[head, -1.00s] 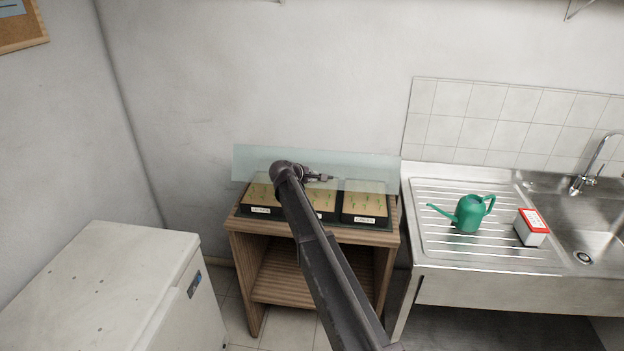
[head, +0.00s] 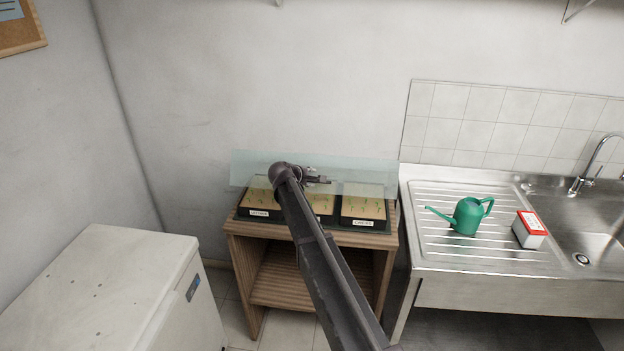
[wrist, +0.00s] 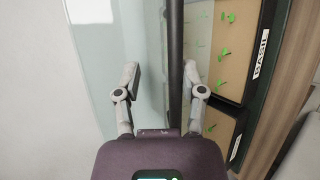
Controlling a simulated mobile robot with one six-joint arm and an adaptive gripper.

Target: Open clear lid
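The clear lid (head: 355,172) is a pale translucent sheet standing raised and tilted at the back of the seed trays, in front of the wall. It also shows in the wrist view (wrist: 148,40) as a see-through panel. Below it, dark trays (head: 362,222) hold brown soil with green seedlings. My gripper (head: 322,181) is in front of the lid, above the trays. In the wrist view my gripper (wrist: 165,88) has its fingers apart, with a dark bar (wrist: 175,50) running between them. I cannot tell whether either finger touches the bar or lid.
The trays stand on a slatted wooden bench (head: 245,232). A white chest (head: 100,285) is at the left. At the right, a metal sink unit (head: 430,250) holds a green watering can (head: 468,216) and a red-and-white box (head: 530,230).

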